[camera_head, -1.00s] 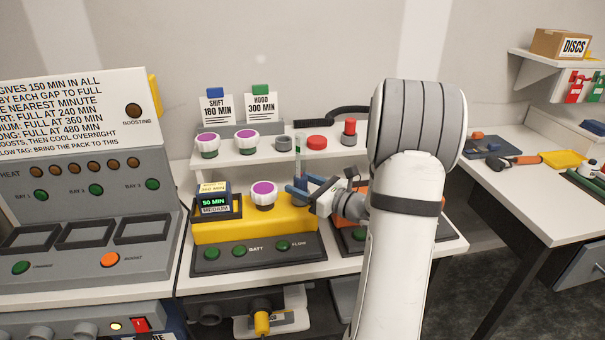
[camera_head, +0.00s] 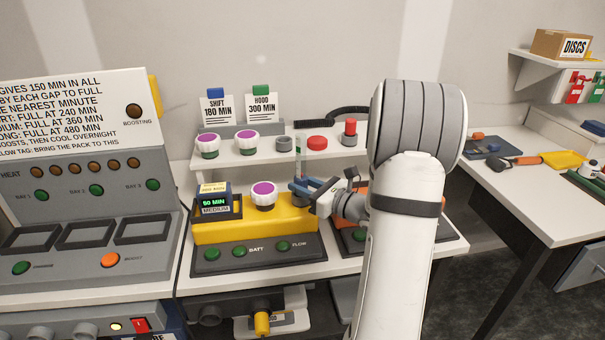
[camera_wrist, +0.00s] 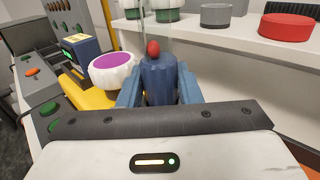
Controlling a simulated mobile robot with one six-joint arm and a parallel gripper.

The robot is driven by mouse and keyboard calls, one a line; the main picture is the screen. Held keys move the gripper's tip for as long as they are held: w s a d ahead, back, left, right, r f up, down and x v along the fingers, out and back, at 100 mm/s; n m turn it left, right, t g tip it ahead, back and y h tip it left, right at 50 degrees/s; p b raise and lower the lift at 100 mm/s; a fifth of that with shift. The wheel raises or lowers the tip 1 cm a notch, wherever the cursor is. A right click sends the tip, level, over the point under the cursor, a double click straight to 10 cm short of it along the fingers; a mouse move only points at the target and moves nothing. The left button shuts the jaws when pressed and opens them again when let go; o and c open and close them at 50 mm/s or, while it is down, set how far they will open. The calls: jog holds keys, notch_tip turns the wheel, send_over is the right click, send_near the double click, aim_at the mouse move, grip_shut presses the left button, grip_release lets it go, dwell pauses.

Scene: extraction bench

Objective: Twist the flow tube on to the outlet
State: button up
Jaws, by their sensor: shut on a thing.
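The flow tube is a clear upright tube (camera_head: 301,150) with a dark blue base (camera_wrist: 159,80) and a red ball inside, seen in the wrist view. My gripper (camera_head: 303,187) is shut on the blue base, one blue finger on each side; it also shows in the wrist view (camera_wrist: 160,92). The tube stands upright at the right end of the yellow unit (camera_head: 235,230). The outlet is hidden under the tube base and fingers, so I cannot tell how they meet. A white knob with a purple top (camera_head: 263,194) sits left of the tube.
A blue pack (camera_head: 215,200) reading 50 MIN, MEDIUM is on the yellow unit's left. A shelf (camera_head: 245,158) behind holds white-purple caps, a grey cap (camera_head: 283,143), a red cap (camera_head: 317,142) and a red-topped part (camera_head: 350,131). An orange unit stands to the right, partly behind my arm.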

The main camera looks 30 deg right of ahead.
jog(key=m+h+b, duration=0.1)
jog(key=h, duration=0.1)
jog(key=m+t+h+b, duration=0.1)
jog(key=m+h+b, duration=0.1)
jog(key=h, duration=0.1)
jog(key=shift+a+f+m+t+h+b, duration=0.3)
jog(key=shift+f+m+t+b, duration=0.05)
jog(key=shift+m+t+b, duration=0.05)
jog(key=m+h+b, duration=0.1)
jog(key=h, duration=0.1)
jog(key=shift+m+h+b, duration=0.3)
jog(key=shift+b, duration=0.05)
jog(key=shift+s+r+m+h+b, duration=0.1)
jog(key=shift+m+h+b, duration=0.25)
jog(key=shift+h, duration=0.25)
jog(key=o, duration=1.2)
jog(key=shift+r, duration=0.1)
jog(key=s+b, duration=0.1)
jog(key=s, duration=0.1)
jog(key=s+b, duration=0.1)
jog(key=s, duration=0.1)
jog(key=s+b, duration=0.1)
jog(key=s, duration=0.1)
jog(key=shift+a+f+b, duration=0.2)
jog(key=shift+f+b, duration=0.1)
jog(key=shift+s+r+b, duration=0.2)
jog(key=shift+s+b, duration=0.65)
jog(key=shift+b, duration=0.4)
